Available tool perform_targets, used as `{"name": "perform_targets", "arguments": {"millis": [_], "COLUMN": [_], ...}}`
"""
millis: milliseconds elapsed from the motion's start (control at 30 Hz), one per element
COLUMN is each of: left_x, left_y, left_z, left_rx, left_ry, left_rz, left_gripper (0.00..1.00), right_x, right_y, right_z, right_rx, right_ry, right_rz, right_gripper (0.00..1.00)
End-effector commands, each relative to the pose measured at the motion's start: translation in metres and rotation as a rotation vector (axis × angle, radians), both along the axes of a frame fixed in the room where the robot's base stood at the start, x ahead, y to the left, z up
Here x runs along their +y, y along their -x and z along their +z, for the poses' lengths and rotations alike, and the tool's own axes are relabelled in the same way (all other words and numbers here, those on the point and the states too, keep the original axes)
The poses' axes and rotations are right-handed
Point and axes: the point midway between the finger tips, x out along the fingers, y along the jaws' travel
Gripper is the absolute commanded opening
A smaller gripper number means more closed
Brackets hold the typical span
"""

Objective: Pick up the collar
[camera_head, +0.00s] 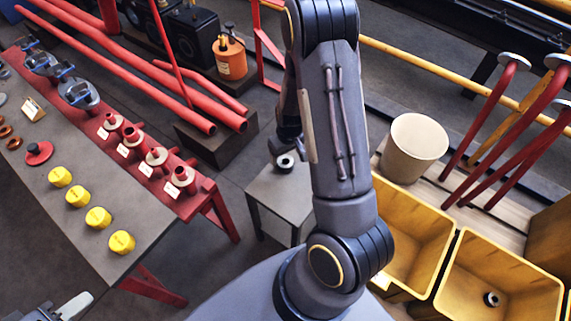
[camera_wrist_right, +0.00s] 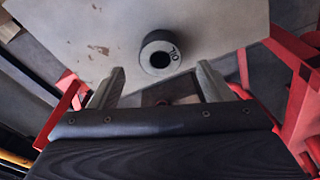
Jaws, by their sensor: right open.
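A short dark grey collar (camera_head: 285,163) with a round hole stands on the top of a small grey stand (camera_head: 262,197). In the head view my right arm hides much of this gripper. My left gripper (camera_head: 72,306) is at the bottom left corner, partly cut off; its opening is unclear.
A long bench (camera_head: 75,228) with yellow caps and red flanged parts stands at the left. Yellow bins (camera_head: 447,245) stand at the right, one with a small dark ring (camera_head: 491,299) inside. A beige bucket (camera_head: 414,148) is behind them. Red pipes (camera_head: 150,85) lie at the back left.

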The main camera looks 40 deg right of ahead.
Motion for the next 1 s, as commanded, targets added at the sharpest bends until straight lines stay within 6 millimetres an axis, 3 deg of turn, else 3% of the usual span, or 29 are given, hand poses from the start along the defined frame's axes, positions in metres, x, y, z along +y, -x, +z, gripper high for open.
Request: {"name": "perform_targets", "arguments": {"millis": [267,567,1000], "left_x": [0.0,0.0,0.0], "left_y": [0.0,0.0,0.0], "left_z": [-0.011,-0.011,-0.011], "left_rx": [0.0,0.0,0.0], "left_ry": [0.0,0.0,0.0], "left_rz": [0.0,0.0,0.0], "left_gripper": [0.36,0.36,0.36], "right_x": [0.0,0.0,0.0], "right_y": [-0.003,-0.005,-0.004], "right_z": [-0.041,-0.045,-0.045], "right_rx": [0.002,-0.001,0.0], "right_ry": [-0.001,-0.001,-0.001], "right_rz": [-0.001,-0.001,-0.001], "right_gripper": [0.73,0.73,0.16]}}
